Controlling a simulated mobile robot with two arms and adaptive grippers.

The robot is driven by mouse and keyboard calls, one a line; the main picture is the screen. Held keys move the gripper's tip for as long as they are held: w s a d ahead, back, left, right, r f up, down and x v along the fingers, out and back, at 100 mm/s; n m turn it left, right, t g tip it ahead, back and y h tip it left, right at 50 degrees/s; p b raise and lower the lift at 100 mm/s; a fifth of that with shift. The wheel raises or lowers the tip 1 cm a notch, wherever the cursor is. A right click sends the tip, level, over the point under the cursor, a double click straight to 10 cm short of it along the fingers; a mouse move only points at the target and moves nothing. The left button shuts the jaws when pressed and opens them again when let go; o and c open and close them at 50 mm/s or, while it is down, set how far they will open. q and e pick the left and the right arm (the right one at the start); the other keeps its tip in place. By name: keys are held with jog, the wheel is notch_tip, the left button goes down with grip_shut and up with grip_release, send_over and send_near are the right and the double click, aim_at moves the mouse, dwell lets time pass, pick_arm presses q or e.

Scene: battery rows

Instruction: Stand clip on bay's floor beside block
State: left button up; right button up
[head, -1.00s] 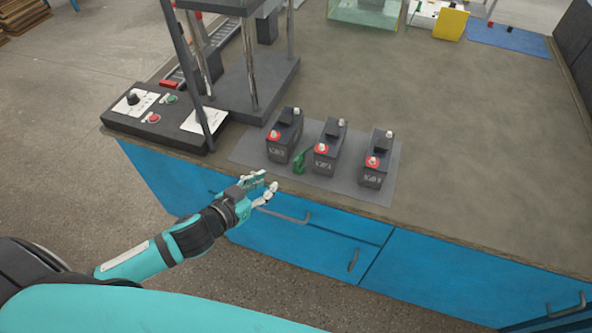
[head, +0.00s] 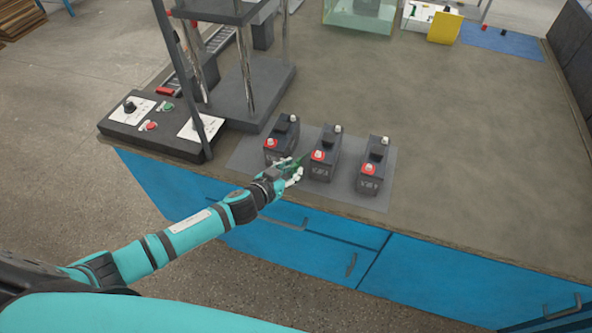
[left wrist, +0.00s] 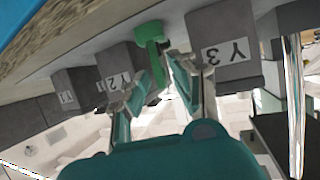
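A green clip (head: 297,160) stands on the grey mat (head: 251,148) between the left and middle dark battery blocks. My left gripper (head: 288,172) is at the clip from the front and partly covers it. In the left wrist view the clip (left wrist: 149,40) lies between my two fingertips (left wrist: 154,74), which look apart; firm contact cannot be seen. The left block (head: 281,140), the middle block (head: 325,155) and the right block (head: 372,166) have red and white terminals. The wrist view shows blocks labelled Y2 (left wrist: 121,66) and Y3 (left wrist: 223,45) beside the clip. My right gripper is not in view.
A dark press stand (head: 255,92) and a control box (head: 150,132) stand left of the mat. The bench top (head: 450,140) to the right is clear. A glass tank (head: 360,14), a yellow object (head: 445,27) and a blue mat (head: 500,40) lie at the back.

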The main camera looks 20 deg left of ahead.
aim_at(293, 169)
pick_arm(q)
jog(key=x, duration=0.2)
jog(key=shift+w+d+f, duration=0.1)
jog(key=shift+w+f, duration=0.1)
jog(key=shift+w, duration=0.05)
jog(key=shift+w+f, duration=0.15)
jog(key=shift+w, duration=0.05)
grip_shut()
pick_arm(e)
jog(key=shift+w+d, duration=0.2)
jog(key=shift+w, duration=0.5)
pick_arm(q)
jog(key=shift+r, duration=0.2)
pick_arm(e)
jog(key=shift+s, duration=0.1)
